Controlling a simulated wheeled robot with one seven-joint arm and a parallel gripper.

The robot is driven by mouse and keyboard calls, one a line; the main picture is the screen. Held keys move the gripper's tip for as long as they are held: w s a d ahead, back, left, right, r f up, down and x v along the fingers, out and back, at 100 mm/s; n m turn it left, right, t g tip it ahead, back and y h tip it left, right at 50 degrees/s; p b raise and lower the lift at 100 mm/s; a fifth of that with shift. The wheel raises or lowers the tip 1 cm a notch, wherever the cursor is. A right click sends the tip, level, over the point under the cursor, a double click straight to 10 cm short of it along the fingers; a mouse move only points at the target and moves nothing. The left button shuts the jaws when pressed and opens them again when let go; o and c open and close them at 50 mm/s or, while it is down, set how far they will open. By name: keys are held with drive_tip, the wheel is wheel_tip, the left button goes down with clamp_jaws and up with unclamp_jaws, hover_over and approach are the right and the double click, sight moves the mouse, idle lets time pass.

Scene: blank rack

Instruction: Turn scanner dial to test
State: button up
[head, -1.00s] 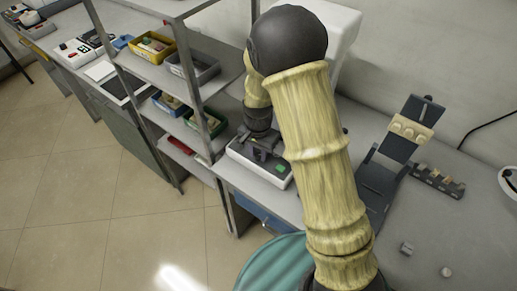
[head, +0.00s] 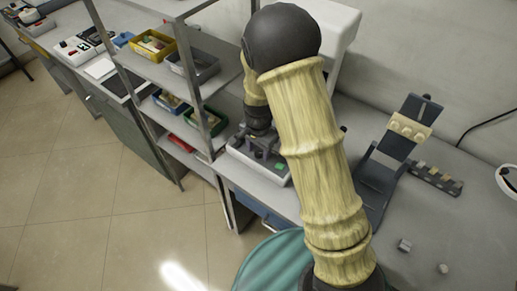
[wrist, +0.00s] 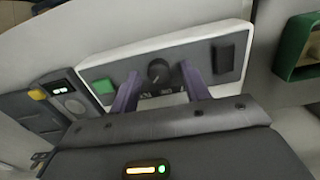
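The scanner (head: 262,160) is a white box with a dark grey face on the bench, partly hidden behind my arm in the head view. In the wrist view its panel (wrist: 215,52) shows a round black dial (wrist: 159,71) with a pale pointer mark, a green button to the left and a black switch to the right. My gripper (wrist: 158,84) is open, its two purple-grey fingers on either side of the dial, apart from it. The dial's labels are too small to read. In the head view my gripper (head: 260,142) is over the scanner.
A metal shelf rack (head: 165,75) with yellow, grey, blue and green bins stands just left of the scanner. A green bin (wrist: 292,48) is near the right in the wrist view. A dark phone-like stand (head: 395,150) and small blocks lie to the right on the bench.

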sight(258, 152)
wheel_tip(258, 152, up, 17)
drive_tip(key=shift+r, duration=0.2)
idle(0.6)
idle(0.3)
drive_tip(key=s+d+n+t+p, duration=0.2)
drive_tip(key=s+d+n, duration=0.5)
drive_tip(key=s+d, duration=0.6)
drive_tip(key=shift+d+n+t+p, duration=0.3)
drive_tip(key=shift+n+p, duration=0.1)
drive_tip(key=shift+p, duration=0.15)
